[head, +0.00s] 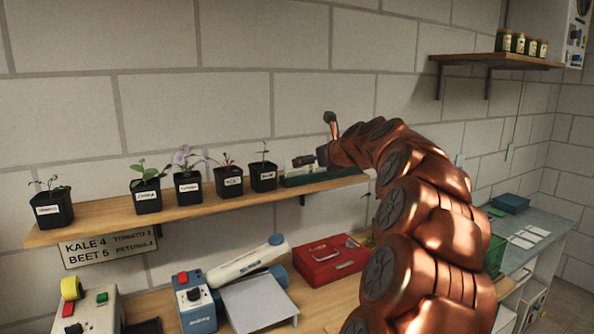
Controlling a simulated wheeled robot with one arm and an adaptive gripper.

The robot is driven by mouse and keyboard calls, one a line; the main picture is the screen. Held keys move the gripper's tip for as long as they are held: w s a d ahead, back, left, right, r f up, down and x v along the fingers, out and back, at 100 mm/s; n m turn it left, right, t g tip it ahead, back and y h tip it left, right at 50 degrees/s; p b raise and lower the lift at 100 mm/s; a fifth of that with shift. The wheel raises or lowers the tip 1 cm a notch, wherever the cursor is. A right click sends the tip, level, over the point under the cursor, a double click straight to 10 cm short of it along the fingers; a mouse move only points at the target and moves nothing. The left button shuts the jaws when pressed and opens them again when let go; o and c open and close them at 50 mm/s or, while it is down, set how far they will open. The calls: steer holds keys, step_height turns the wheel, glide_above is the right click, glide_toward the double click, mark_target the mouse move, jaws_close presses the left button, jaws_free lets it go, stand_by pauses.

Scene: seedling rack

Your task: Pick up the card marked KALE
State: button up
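No loose card that I can read as KALE shows. The word KALE shows on a sign (110,246) below the shelf's left end, which reads KALE 4, TOMATO 3, BEET 5, PETUNIA 2. Several pale cards lie flat on the grey bench at the right (529,237); their print is too small to read. A low green holder (318,180) with something pale in it sits at the shelf's right end. My gripper (325,137) is above that holder, at the end of my copper arm. Its fingers are small and partly hidden, so its opening is unclear.
Several black pots with labelled seedlings (148,201) stand along the wooden shelf (95,224). Below are a red box (330,262), a white-and-blue device (245,265) and a blue box with a knob (193,306). A high shelf (495,62) holds jars. A blue tray (510,203) is on the bench.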

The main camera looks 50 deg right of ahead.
mark_target(300, 176)
steer(key=x, duration=0.2)
steer(key=p+x, duration=0.1)
steer(key=x, duration=0.1)
steer(key=p+x, duration=0.1)
steer(key=x, duration=0.2)
steer(key=shift+a, duration=0.3)
steer(key=c, duration=0.6)
